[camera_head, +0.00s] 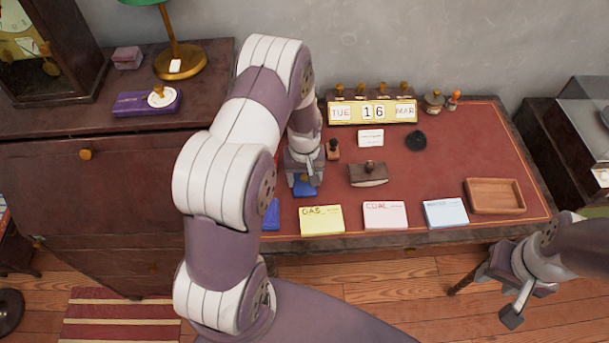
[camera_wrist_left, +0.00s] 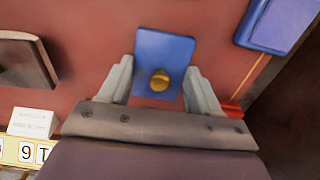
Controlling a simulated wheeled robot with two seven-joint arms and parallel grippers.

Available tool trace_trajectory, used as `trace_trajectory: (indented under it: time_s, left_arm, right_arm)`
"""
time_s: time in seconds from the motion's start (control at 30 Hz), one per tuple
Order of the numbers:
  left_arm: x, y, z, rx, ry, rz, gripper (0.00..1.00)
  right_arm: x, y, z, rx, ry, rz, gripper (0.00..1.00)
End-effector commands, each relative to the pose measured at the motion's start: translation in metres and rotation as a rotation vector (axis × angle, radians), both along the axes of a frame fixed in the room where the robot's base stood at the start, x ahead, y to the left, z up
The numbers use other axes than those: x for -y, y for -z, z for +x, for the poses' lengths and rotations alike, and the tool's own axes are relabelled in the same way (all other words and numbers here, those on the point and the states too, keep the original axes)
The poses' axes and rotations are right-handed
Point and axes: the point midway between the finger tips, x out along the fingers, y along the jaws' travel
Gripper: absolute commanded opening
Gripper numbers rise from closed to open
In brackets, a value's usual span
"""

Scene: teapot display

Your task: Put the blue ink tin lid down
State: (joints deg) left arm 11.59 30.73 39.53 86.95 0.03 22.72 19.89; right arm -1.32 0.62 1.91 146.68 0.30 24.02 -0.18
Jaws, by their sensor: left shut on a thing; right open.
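The blue ink tin lid (camera_wrist_left: 165,52) is a flat blue rectangle with a gold knob. My left gripper (camera_wrist_left: 160,88) is shut on it, with a finger at each side. In the head view the lid (camera_head: 305,190) shows just below my left gripper (camera_head: 304,177), over the red desk top; whether it touches the desk is unclear. A second blue piece, likely the ink tin (camera_head: 270,214), lies nearby, partly hidden by my left arm; it also shows in the left wrist view (camera_wrist_left: 272,22). My right gripper (camera_head: 487,298) is open and empty off the desk's front edge.
Yellow (camera_head: 321,220), pink (camera_head: 385,215) and light blue (camera_head: 446,213) cards line the front edge. A wooden blotter (camera_head: 368,175), small stamp (camera_head: 333,150), black disc (camera_head: 416,141), calendar (camera_head: 372,112) and wooden tray (camera_head: 495,196) stand around. The desk's right-centre is clear.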

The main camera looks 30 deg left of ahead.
Motion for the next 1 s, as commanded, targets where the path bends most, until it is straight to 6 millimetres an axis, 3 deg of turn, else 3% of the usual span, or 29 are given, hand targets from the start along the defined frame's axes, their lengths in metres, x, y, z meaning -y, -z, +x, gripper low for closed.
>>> trace_trajectory:
  time_s: [0.13, 0.17, 0.23, 0.6, 1.0]
  left_arm:
    - [0.000, 0.004, 0.000, 0.000, 0.000, 0.000, 0.33]
    - [0.000, 0.004, 0.000, 0.000, 0.000, 0.000, 0.66]
    - [0.000, 0.003, 0.000, 0.000, 0.000, 0.000, 0.89]
    - [0.000, -0.006, 0.001, 0.003, 0.000, 0.001, 0.89]
    - [0.000, -0.102, 0.000, 0.003, 0.000, 0.001, 0.89]
  right_arm:
    - [0.000, 0.003, 0.000, 0.000, 0.000, 0.000, 0.43]
    - [0.000, 0.003, 0.000, 0.000, 0.000, 0.000, 0.43]
    - [0.000, 0.002, 0.000, 0.000, 0.000, 0.000, 0.43]
    - [0.000, 0.000, 0.000, 0.000, 0.000, 0.000, 0.43]
    - [0.000, 0.002, 0.000, 0.000, 0.000, 0.000, 0.43]
